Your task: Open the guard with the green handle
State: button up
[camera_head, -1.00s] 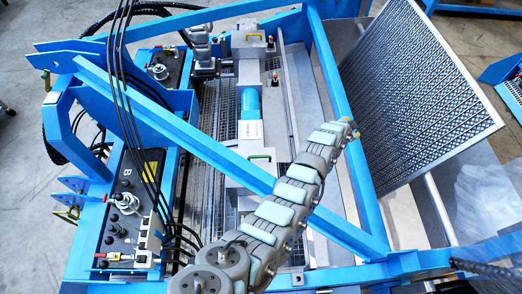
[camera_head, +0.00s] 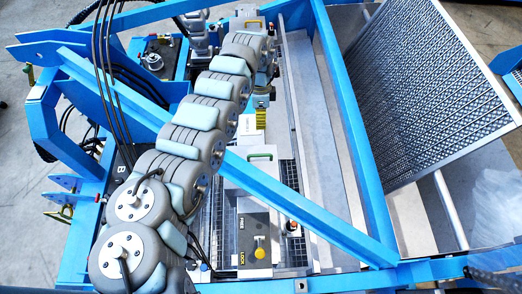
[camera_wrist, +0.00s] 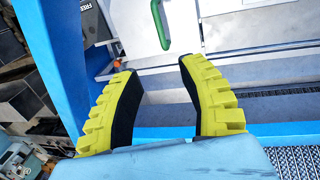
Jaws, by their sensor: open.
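The green handle (camera_head: 262,156) sits on the upper edge of a light grey guard (camera_head: 235,180) in the head view. In the wrist view the green handle (camera_wrist: 160,25) is upright in the picture, near the top edge, just beyond the fingertips. My gripper (camera_wrist: 160,66) is open and empty, with its two yellow ridged fingers apart. The handle is not between them. In the head view its yellow part (camera_head: 261,117) hangs just above the handle in the picture. Much of the gripper is hidden there.
A blue diagonal beam (camera_head: 315,215) crosses the frame close by the guard. A yellow knob (camera_head: 260,252) stands on a panel marked FREE and LOCK. A tilted mesh screen (camera_head: 440,90) stands at right.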

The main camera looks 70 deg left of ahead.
jog(key=d+f, duration=0.1)
jog(key=f, duration=0.4)
jog(key=s+d+f, duration=0.1)
jog(key=f, duration=0.5)
jog(key=d+f, duration=0.1)
jog(key=f, duration=0.5)
jog(key=shift+s+d, duration=0.1)
jog(key=shift+s, duration=0.05)
grip_shut()
